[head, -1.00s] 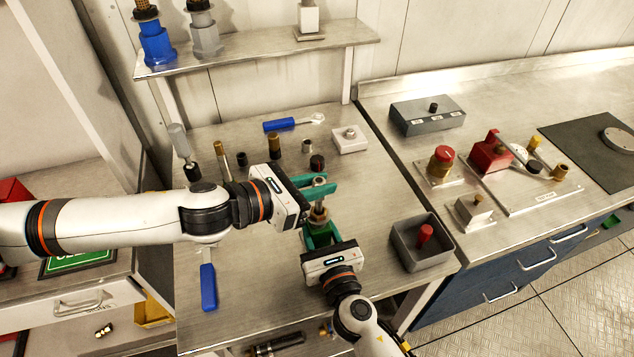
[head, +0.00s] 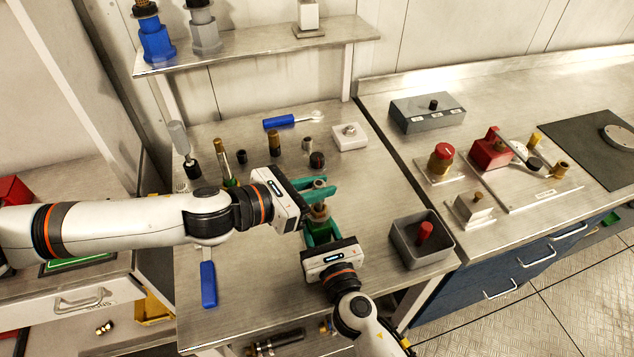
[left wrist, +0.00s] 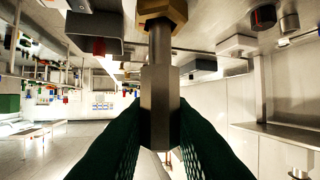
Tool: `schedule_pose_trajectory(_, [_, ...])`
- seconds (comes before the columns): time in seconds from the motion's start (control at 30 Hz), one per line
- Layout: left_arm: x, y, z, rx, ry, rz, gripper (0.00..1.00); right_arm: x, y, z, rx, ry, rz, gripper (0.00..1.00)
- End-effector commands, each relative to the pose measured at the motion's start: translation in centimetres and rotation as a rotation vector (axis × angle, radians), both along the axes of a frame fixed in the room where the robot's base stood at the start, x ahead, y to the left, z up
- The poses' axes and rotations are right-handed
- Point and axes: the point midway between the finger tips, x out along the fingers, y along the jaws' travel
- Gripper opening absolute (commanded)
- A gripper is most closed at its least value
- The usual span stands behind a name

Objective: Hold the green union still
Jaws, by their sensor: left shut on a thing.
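The union (head: 319,211) stands upright between my two grippers, as a grey metal body with a brass nut. I see no green on it apart from the green fingers around it. My left gripper (head: 318,189) is shut on it from the left. In the left wrist view, the green fingers of my left gripper (left wrist: 160,130) press on both sides of the grey hex body of the union (left wrist: 160,90), beside its brass nut. My right gripper (head: 321,230) reaches in from the front, its green fingers close around the lower part. Its grip there is hidden.
A grey bin (head: 420,242) with a red-topped part stands right of the grippers. Another blue handle (head: 208,285) lies front left. The table between it and my grippers is clear.

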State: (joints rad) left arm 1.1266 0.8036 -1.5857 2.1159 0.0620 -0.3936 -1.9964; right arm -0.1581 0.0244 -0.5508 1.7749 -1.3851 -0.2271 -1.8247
Motion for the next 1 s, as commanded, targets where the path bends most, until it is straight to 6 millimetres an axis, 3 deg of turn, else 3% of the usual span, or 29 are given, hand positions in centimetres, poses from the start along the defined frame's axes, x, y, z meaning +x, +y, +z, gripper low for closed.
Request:
schedule_pose_trajectory(0.73, [0.0,0.0,-1.8,-0.001,0.001,0.0,0.03,0.0,0.0,0.1,0.001,-0.002,0.0,0.05])
schedule_pose_trajectory(0.77, [0.0,0.0,-1.8,-0.001,-0.001,0.0,0.23,0.0,0.0,0.1,0.001,-0.002,0.0,0.05])
schedule_pose_trajectory(0.8, [0.0,0.0,-1.8,-0.001,-0.001,0.0,0.29,0.0,0.0,0.1,0.001,-0.002,0.0,0.05])
schedule_pose_trajectory(0.9, [0.0,0.0,-1.8,0.0,0.0,0.0,0.45,0.0,0.0,0.1,0.001,-0.002,0.0,0.05])
schedule_pose_trajectory(1.0, [0.0,0.0,-1.8,0.0,0.0,0.0,0.45,0.0,0.0,0.1,0.001,-0.002,0.0,0.05])
